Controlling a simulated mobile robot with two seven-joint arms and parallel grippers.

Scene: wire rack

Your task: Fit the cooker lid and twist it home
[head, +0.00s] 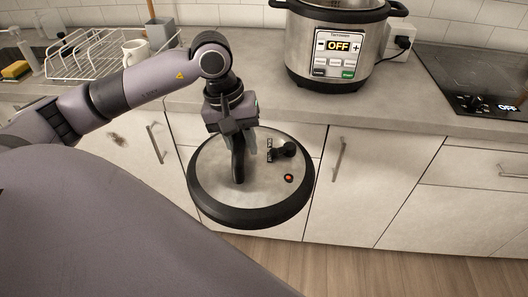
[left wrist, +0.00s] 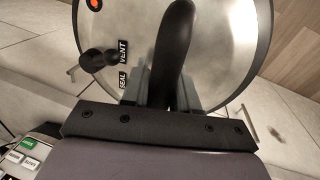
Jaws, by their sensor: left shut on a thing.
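The cooker lid (head: 215,165) is a round steel disc with a black rim, a black handle, a black valve knob and a small red button. My left gripper (head: 238,150) is shut on the lid's handle and holds the lid in the air in front of the counter. In the left wrist view the fingers (left wrist: 170,92) close around the black handle (left wrist: 177,45), and VENT and SEAL labels show beside the knob. The cooker (head: 300,45) stands on the counter to the right, its display reading OFF; its top opening is cut off by the frame. My right gripper is not in view.
The counter edge (head: 420,120) runs behind the lid, above white cabinets. A wire rack (head: 85,55) and white mug (head: 136,52) stand at the left. A dark cooktop (head: 480,75) is at the right, and a wall socket with plug (head: 401,41) is behind the cooker.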

